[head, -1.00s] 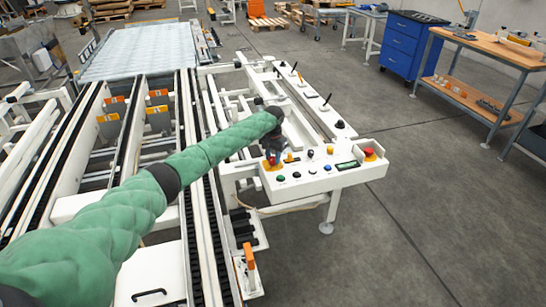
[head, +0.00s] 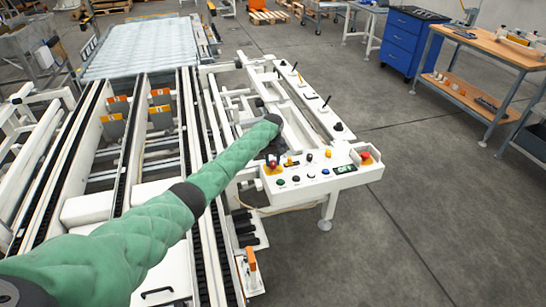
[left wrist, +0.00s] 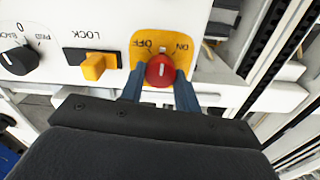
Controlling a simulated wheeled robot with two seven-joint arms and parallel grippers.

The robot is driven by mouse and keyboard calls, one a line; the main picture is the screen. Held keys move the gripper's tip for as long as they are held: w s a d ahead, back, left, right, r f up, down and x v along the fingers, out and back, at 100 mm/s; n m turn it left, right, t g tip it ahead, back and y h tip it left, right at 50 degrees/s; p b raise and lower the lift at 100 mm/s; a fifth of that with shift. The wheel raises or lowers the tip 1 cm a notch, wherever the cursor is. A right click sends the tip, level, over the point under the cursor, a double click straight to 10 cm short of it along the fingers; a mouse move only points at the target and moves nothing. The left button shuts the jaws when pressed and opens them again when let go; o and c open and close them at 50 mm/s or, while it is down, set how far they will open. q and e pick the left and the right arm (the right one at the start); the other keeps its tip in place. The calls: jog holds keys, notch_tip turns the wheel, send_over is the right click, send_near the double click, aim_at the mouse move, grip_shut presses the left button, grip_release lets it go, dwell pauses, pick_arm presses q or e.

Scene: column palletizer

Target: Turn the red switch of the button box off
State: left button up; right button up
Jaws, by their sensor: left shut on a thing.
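The button box (head: 325,182) is a white panel at the end of the machine frame. Its red switch (left wrist: 160,70) is a round knob on a yellow plate (left wrist: 208,50) marked OFF and ON, which appear upside down in the left wrist view. My left gripper (left wrist: 160,90) is shut on the red switch, with one blue-grey finger on each side. In the head view the switch (head: 272,162) shows small below my dark left gripper (head: 272,152). I cannot tell the switch's exact angle. My right gripper is not in view.
Beside the switch are a yellow LOCK knob (left wrist: 94,66) and a black selector (left wrist: 18,60). A red emergency button (head: 366,157) and small display (head: 346,169) are at the box's right. Conveyor rails (head: 200,150) lie left. Floor right of the box is clear.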

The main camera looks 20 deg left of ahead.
pick_arm(q)
jog(key=shift+r+n+p, duration=0.2)
jog(key=shift+n+p, duration=0.45)
jog(key=shift+n, duration=0.35)
jog(key=n+p, duration=0.3)
jog(key=n, duration=0.2)
jog(key=shift+n+p, duration=0.3)
jog(key=shift+n, duration=0.1)
jog(key=shift+a+f+n+p, duration=0.15)
jog(key=shift+n+p, duration=0.2)
jog(key=shift+n, duration=0.45)
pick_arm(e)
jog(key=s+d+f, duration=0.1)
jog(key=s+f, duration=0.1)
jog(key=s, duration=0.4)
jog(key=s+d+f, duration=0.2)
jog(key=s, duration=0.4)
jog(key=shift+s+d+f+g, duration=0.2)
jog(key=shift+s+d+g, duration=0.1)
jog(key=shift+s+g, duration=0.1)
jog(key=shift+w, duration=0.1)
pick_arm(q)
jog(key=o, duration=1)
jog(key=shift+s, duration=0.1)
